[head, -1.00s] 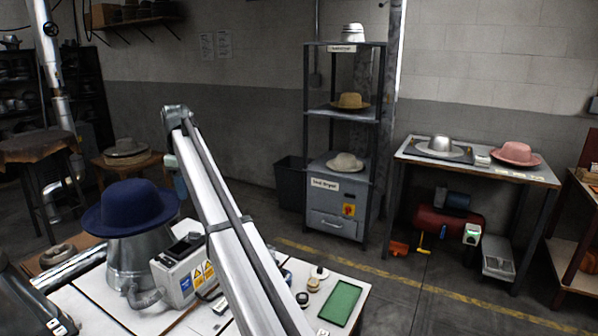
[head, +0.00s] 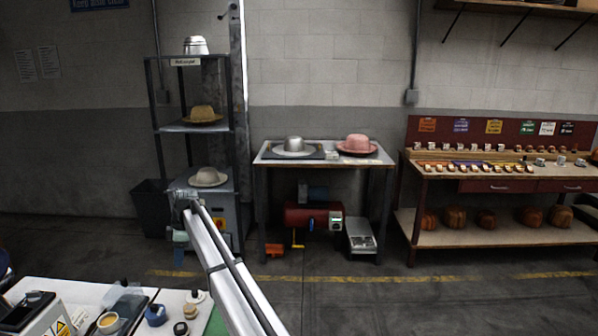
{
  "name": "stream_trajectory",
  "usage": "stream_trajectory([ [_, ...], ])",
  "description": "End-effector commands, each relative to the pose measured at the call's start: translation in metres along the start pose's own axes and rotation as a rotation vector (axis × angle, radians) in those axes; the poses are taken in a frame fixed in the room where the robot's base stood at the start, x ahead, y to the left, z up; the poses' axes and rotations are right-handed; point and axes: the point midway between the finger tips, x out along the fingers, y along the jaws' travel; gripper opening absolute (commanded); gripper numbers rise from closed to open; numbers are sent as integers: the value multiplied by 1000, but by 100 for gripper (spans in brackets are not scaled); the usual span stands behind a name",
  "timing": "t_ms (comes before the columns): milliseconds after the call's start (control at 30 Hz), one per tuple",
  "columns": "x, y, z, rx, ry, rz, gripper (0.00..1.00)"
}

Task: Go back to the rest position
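My arm (head: 225,268) rises from the bottom of the head view and reaches forward to a joint (head: 187,200) in front of the grey shelf unit. A short teal-grey part (head: 180,248) hangs below that joint. My gripper's fingers do not show, so I cannot see whether they hold anything. The task names no object.
A white-topped worktable (head: 60,290) with small pots and a device is at lower left. The shelf unit (head: 150,110) holds hats. A long workbench (head: 440,172) stands right. The floor between is open.

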Motion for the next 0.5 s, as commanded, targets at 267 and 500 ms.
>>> stream_trajectory([
  [267,54,-6,166,25,76,37,37],
  [500,132,-62,277,207,81,17,37],
])
